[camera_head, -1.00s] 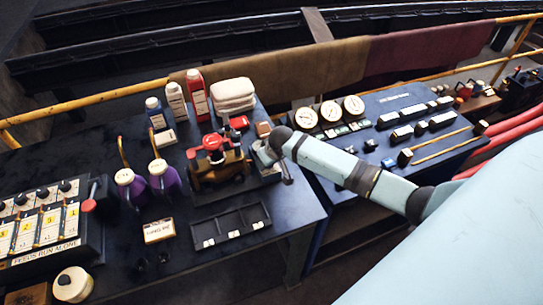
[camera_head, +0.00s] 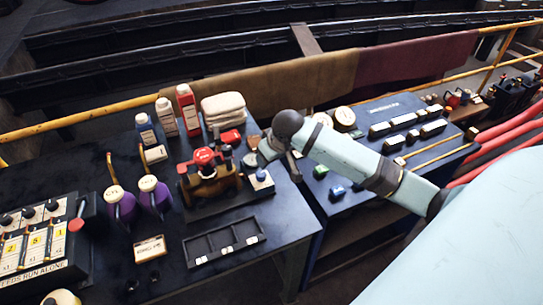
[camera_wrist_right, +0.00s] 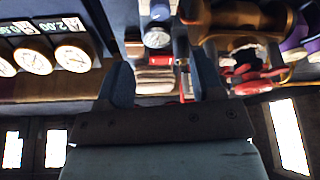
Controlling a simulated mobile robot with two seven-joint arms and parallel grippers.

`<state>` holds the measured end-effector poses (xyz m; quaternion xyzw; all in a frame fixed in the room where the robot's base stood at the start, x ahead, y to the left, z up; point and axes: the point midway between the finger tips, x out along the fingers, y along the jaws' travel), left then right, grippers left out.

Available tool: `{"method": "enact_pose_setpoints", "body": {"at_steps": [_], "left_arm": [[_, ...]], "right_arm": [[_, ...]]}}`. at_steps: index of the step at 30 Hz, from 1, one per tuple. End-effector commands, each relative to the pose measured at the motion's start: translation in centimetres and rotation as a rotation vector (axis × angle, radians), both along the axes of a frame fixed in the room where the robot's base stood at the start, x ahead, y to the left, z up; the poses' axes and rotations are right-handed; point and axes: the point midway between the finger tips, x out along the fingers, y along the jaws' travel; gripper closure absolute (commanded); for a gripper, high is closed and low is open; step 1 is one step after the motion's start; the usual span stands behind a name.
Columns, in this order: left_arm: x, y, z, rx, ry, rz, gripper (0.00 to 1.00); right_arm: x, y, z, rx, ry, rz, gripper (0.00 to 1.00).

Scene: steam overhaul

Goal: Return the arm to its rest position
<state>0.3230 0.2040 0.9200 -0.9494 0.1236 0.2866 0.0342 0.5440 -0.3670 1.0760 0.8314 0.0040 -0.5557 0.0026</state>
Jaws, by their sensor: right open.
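My right arm (camera_head: 345,158) comes in from the right in the head view. Its right gripper (camera_head: 268,155) hangs just right of the brass valve body with a red handwheel (camera_head: 206,158). In the right wrist view the two fingers of the right gripper (camera_wrist_right: 163,82) stand apart with nothing between them. The brass valve body (camera_wrist_right: 240,22) and red handwheel (camera_wrist_right: 250,75) lie beyond, to the right, upside down in that view. A small dial (camera_wrist_right: 157,38) shows between the fingers, farther off. My left gripper is not in view.
A black compartment tray (camera_head: 224,241) lies in front of the valve. Purple oil cans (camera_head: 153,192), bottles (camera_head: 188,108) and a lever box (camera_head: 42,240) stand left. A blue panel (camera_head: 395,104) with gauges (camera_head: 344,118) lies right, partly behind my arm. A yellow rail (camera_head: 80,117) runs behind.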

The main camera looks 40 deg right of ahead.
Motion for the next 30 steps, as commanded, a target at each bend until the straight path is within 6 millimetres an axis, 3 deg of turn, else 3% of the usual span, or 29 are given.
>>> {"method": "enact_pose_setpoints", "body": {"at_steps": [12,14,17,20,24,30], "left_arm": [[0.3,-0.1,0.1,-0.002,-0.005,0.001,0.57],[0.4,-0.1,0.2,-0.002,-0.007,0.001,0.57],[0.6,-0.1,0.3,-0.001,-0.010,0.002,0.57],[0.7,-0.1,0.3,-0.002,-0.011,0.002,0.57],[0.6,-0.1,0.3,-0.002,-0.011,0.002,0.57],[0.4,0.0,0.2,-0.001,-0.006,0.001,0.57]], "right_arm": [[-0.1,0.2,-0.2,0.003,-0.002,0.003,0.39],[-0.4,0.7,-1.0,0.012,-0.010,0.014,0.39],[-1.7,2.7,-3.6,0.043,-0.049,0.052,0.39],[-4.1,5.8,-7.3,0.089,-0.124,0.105,0.39],[-9.0,10.2,-11.9,0.137,-0.265,0.170,0.39],[-16.5,14.4,-15.0,0.135,-0.456,0.215,0.39]]}}
